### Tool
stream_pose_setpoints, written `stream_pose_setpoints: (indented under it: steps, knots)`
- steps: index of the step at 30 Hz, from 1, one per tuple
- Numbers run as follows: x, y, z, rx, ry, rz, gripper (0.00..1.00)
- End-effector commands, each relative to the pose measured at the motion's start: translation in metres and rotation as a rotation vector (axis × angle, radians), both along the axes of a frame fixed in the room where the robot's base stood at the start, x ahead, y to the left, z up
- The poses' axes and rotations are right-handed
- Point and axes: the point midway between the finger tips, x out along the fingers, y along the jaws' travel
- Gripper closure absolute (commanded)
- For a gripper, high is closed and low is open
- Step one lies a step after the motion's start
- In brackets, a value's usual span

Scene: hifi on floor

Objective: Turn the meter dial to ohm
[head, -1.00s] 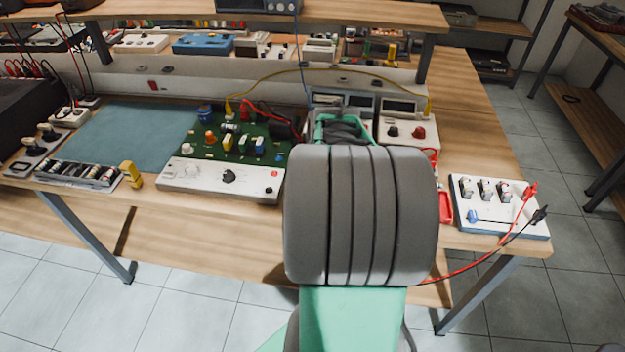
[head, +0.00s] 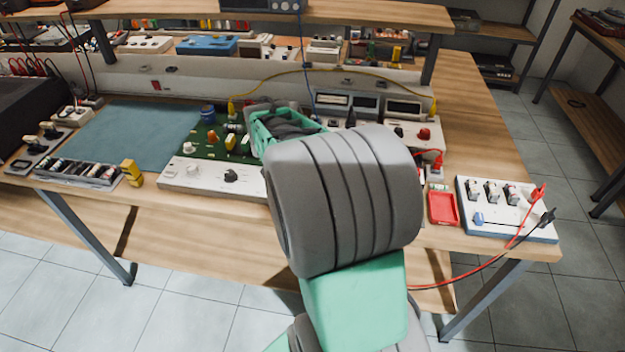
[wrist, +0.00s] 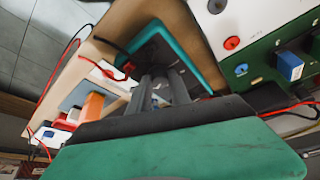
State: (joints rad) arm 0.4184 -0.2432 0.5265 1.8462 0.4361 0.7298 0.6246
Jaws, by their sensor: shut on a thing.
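In the wrist view, the meter (wrist: 188,42) lies on the wooden bench with a teal rim around a dark face. Red and black lead plugs stand close by its left side. My gripper (wrist: 158,80) reaches over the meter's face, its two dark fingers close together and shut on the dial. The dial itself is hidden by the fingers, so its setting cannot be read. In the head view, my grey and teal arm covers the meter and the fingertips.
A green circuit board with a white front panel (head: 205,179) is beside the meter. Instruments with displays (head: 403,108) stand behind. A red tray (head: 443,208) and a white switch box (head: 500,225) with leads lie right. A teal mat (head: 125,135) lies left.

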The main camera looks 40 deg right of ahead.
Motion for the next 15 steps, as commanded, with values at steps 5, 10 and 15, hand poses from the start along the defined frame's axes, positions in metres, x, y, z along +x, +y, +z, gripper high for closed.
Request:
stream_pose_setpoints:
  steps: [5,10,15]
  knots:
    - [0.0029,-0.0001,-0.0002,-0.002,-0.002,-0.161,1.00]
    - [0.0036,0.0000,-0.0001,-0.001,-0.002,-0.300,1.00]
    - [0.0043,-0.0005,0.0000,0.000,-0.002,-0.411,1.00]
